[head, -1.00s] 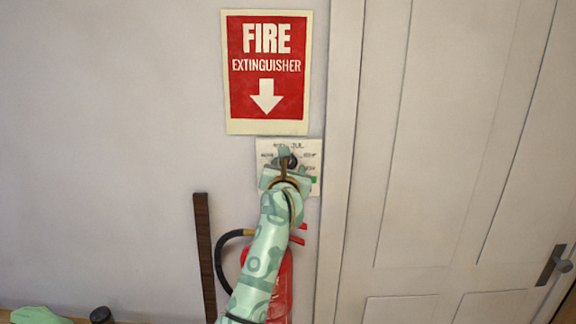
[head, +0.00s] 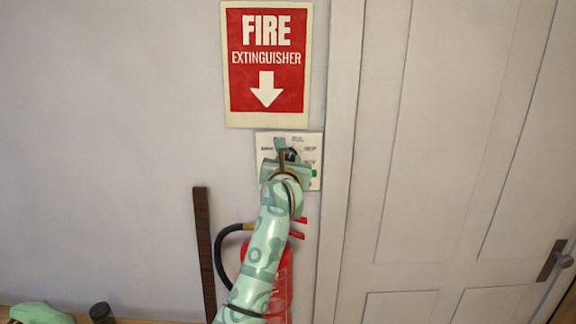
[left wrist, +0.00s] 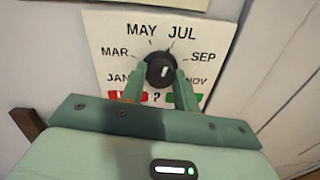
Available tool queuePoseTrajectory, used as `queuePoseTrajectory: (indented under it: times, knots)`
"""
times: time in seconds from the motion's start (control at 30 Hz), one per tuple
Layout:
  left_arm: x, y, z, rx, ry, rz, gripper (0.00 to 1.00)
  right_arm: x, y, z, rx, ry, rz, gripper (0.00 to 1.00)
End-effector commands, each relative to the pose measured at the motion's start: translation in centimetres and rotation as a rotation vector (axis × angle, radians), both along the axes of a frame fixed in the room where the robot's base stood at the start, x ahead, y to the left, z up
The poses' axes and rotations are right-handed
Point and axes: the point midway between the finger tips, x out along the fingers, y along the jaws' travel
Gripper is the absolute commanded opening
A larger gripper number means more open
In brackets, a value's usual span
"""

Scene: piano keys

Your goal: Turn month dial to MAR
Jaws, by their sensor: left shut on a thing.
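The month dial is a black round knob (left wrist: 161,71) with a short white mark, on a white panel (left wrist: 104,30) printed with month names. In the left wrist view the mark is nearly upright and leans slightly right, toward the JUL side. MAR is printed to the left of the knob. My left gripper (left wrist: 161,84) has one finger on each side of the knob and is shut on it. In the head view the left gripper (head: 285,152) covers much of the panel (head: 314,140).
A red fire extinguisher sign (head: 267,65) is on the wall above the panel. A red extinguisher (head: 283,285) with a black hose is below, partly behind my arm. A door (head: 450,150) with a dark handle (head: 552,261) is at right. A dark strip (head: 204,250) is at left.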

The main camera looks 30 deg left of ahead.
Motion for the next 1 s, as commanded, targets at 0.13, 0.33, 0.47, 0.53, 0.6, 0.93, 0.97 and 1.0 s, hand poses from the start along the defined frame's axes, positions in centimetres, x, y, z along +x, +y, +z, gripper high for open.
queuePoseTrajectory:
  times: [0.13,0.33,0.47,0.53,0.6,0.93,0.97,1.0]
  knots:
    - [0.0,0.0,-0.5,-0.087,-0.056,-0.001,0.08,-0.1,-0.1,-2.1,-0.002,0.002,0.001,0.41]
    - [0.0,-0.1,-0.8,-0.243,-0.150,-0.002,0.08,-0.2,-0.2,-5.1,-0.003,0.005,0.001,0.41]
    - [0.0,0.0,-0.8,-0.349,-0.215,-0.001,0.08,-0.3,-0.2,-7.0,-0.003,0.009,0.001,0.41]
    - [0.0,0.0,-0.8,-0.406,-0.250,-0.001,0.08,-0.4,-0.2,-8.1,-0.004,0.010,0.001,0.41]
    - [0.0,-0.1,-0.9,-0.462,-0.285,-0.002,0.08,-0.5,-0.3,-9.2,-0.003,0.013,0.001,0.41]
    - [0.1,-0.1,-1.0,-0.730,-0.447,0.000,0.08,-1.1,-0.2,-14.3,-0.003,0.027,0.001,0.41]
    - [0.1,-0.1,-0.9,-0.756,-0.462,-0.001,0.08,-1.2,-0.2,-14.8,-0.003,0.028,0.001,0.41]
    - [0.1,-0.1,-1.0,-0.788,-0.481,-0.001,0.08,-1.3,-0.2,-15.3,-0.003,0.031,0.001,0.41]
